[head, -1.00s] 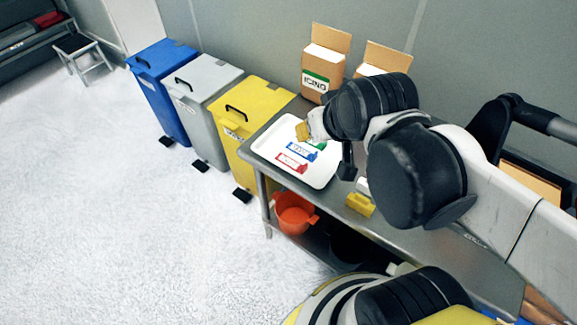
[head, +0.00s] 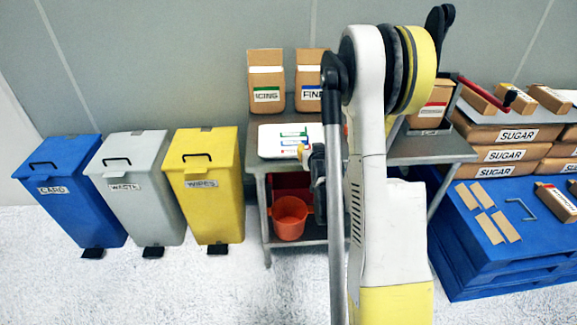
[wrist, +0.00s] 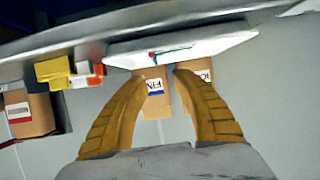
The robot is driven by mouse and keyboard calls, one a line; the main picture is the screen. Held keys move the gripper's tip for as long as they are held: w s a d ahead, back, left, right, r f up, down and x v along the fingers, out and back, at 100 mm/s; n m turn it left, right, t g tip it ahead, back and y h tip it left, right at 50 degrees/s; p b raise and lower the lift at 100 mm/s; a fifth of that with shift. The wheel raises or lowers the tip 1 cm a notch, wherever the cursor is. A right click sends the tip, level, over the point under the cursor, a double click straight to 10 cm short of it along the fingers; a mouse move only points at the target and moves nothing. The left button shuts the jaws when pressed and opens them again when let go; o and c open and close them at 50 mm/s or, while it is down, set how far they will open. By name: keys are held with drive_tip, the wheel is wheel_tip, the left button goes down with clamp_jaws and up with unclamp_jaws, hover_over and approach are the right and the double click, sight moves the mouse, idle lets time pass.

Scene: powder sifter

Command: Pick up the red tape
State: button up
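The white tray (head: 268,150) lies at the left end of the metal table, with green-marked strips (head: 294,127) on it. I cannot make out the red tape clearly in the head view now. In the wrist view the tray (wrist: 215,42) is seen edge-on and upside down, with thin coloured streaks (wrist: 172,50) on it, too small to tell apart. My gripper (wrist: 160,74) is open and empty, its two yellow fingers apart. In the head view a yellow finger shows at the tray's front right, and my arm hides the area to the right.
Icing (head: 265,82) and fine (head: 311,82) boxes stand behind the tray. Blue (head: 68,195), grey (head: 140,195) and yellow (head: 203,200) bins stand left. An orange bucket (head: 290,218) is on the lower shelf. A yellow block (wrist: 55,70) shows in the wrist view. Sugar sacks (head: 515,135) are right.

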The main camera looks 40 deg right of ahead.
sight(310, 145)
drive_tip(key=w+d+f, duration=0.3)
drive_tip(key=shift+w+d+f, duration=0.1)
drive_tip(key=shift+w+d, duration=0.05)
drive_tip(key=shift+w, duration=0.05)
drive_tip(key=b+x, duration=0.1)
drive_tip(key=x, duration=0.1)
drive_tip(key=b+x, duration=0.1)
drive_tip(key=x, duration=0.2)
drive_tip(key=shift+w+d+f+b, duration=0.1)
drive_tip(key=shift+d+f+b, duration=0.05)
drive_tip(key=shift+f+b, duration=0.2)
drive_tip(key=shift+r, duration=0.15)
clamp_jaws()
